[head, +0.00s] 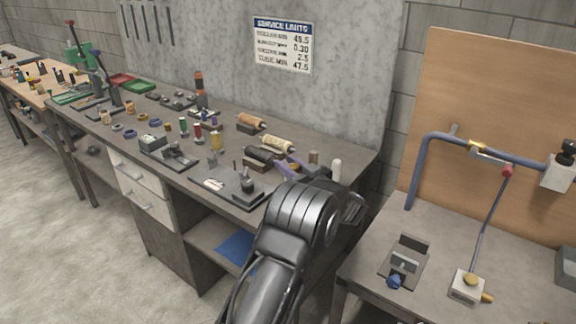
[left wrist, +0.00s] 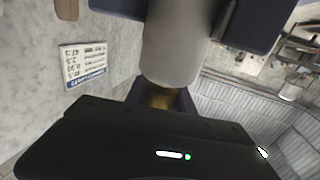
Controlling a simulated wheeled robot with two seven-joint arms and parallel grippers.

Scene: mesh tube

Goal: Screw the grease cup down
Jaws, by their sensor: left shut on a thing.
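My left gripper (head: 292,168) is over the right end of the long bench, and its wrist partly hides it in the head view. In the left wrist view my left gripper (left wrist: 187,25) has dark blue fingers on both sides of a smooth pale grey cylinder (left wrist: 178,50), shut on it. A brass-coloured part (left wrist: 160,97) shows at the cylinder's end. This may be the grease cup, but I cannot tell for sure. What lies beyond the brass part is hidden by the black gripper body. My right gripper is not in view.
The long bench (head: 218,140) is crowded with spools, rings, rollers and small fixtures. A white upright piece (head: 337,171) stands near its right end. A service limits sign (head: 283,46) hangs behind. The right bench carries a clamp block (head: 404,262), a white block (head: 467,286) and a blue pipe (head: 412,172).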

